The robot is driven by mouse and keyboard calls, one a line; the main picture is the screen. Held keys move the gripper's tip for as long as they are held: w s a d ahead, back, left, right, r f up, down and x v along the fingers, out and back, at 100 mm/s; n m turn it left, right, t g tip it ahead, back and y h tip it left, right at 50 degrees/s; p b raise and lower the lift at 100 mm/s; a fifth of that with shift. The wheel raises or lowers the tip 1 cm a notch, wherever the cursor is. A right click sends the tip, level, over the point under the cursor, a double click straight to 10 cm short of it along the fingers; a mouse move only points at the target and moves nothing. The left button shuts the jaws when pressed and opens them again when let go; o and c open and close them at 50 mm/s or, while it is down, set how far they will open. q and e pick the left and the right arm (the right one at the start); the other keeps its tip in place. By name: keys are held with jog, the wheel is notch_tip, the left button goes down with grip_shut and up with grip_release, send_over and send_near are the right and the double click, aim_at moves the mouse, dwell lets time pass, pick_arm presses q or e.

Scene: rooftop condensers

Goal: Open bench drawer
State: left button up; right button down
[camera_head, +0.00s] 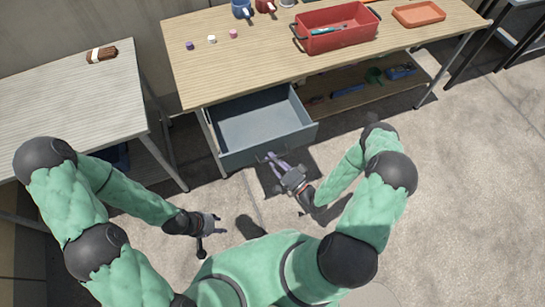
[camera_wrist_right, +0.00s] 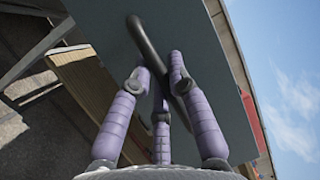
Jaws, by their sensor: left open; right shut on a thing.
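The bench drawer (camera_head: 258,122) is a grey-blue box pulled well out from under the wooden bench (camera_head: 225,72). Its inside looks empty. In the right wrist view the drawer front (camera_wrist_right: 200,55) fills the upper middle, with a dark bar handle (camera_wrist_right: 148,45) across it. My right gripper (camera_head: 272,160) is at the drawer front, and its purple fingers (camera_wrist_right: 160,75) are closed around the handle. My left gripper (camera_head: 210,220) is open and empty, low over the floor on the left, apart from the bench.
On the bench top stand a red toolbox (camera_head: 338,38), an orange tray (camera_head: 418,14), a blue mug (camera_head: 242,9) and several small caps. A lower shelf (camera_head: 350,97) holds tools. A side table (camera_head: 70,95) with a brown bundle (camera_head: 102,54) is at left. The floor (camera_head: 460,200) at right is clear.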

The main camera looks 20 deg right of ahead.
jog(key=c, duration=1.4)
grip_release()
jog(key=shift+d, duration=0.1)
jog(key=v, duration=1.2)
jog(key=w+a+f+n+g+h, duration=0.2)
jog(key=w+a+f+n+g, duration=0.45)
jog(key=g, duration=0.35)
jog(key=s+a+r+n+g, duration=0.1)
jog(key=s+a+g, duration=0.1)
jog(key=s, duration=0.1)
jog(key=s+a+r+n+g+h+p, duration=0.1)
jog(key=s+a+g, duration=0.1)
jog(key=s+g, duration=0.1)
jog(key=s+a+r+n+g+h, duration=0.1)
jog(key=s+a+g, duration=0.1)
jog(key=s, duration=0.3)
jog(key=shift+r+g, duration=0.35)
jog(key=shift+g, duration=0.05)
